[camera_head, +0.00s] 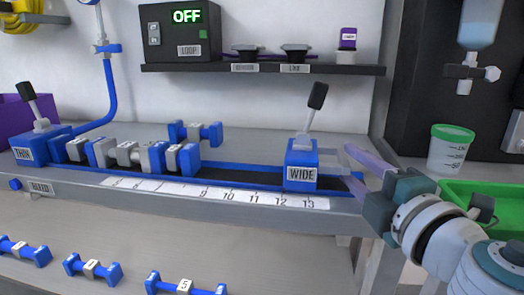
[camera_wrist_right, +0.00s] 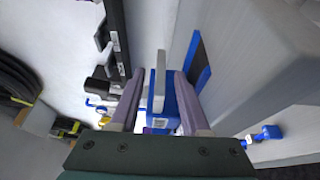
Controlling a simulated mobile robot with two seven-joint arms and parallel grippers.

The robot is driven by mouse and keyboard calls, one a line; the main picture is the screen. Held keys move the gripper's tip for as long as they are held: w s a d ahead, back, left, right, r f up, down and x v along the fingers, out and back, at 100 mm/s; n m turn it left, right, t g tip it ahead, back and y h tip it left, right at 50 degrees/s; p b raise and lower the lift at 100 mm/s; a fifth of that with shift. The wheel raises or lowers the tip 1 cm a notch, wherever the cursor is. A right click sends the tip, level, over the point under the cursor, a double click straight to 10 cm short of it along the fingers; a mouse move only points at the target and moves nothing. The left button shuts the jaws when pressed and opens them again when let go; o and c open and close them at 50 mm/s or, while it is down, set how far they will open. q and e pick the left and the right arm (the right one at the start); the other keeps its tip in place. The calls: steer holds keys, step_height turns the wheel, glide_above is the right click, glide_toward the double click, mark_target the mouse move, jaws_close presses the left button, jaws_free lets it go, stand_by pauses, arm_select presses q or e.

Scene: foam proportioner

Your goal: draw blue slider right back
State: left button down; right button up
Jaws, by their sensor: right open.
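The blue slider labelled WIDE (camera_head: 301,162) sits at the right part of the rail, near marks 12 and 13. A lever with a dark grip (camera_head: 316,96) rises from it, leaning right. My right gripper (camera_head: 348,167) is open and empty just right of the slider, fingers pointing left at it with a small gap. In the right wrist view the blue slider (camera_wrist_right: 163,108) shows between the lines of the two open fingers (camera_wrist_right: 157,75). My left gripper is not in view.
The numbered scale (camera_head: 230,194) runs along the rail's front. A blue slider labelled THIN (camera_head: 31,148) and several blue-grey pieces (camera_head: 125,152) stand to the left. A shelf (camera_head: 265,69) hangs behind. A green tray (camera_head: 480,202) and a green-lidded cup (camera_head: 451,150) are at right.

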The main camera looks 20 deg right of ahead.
mark_target(343, 156)
steer(key=shift+w+d, duration=0.15)
steer(key=shift+w, duration=0.75)
steer(key=shift+w+d, duration=0.1)
steer(key=shift+w, duration=0.8)
jaws_close()
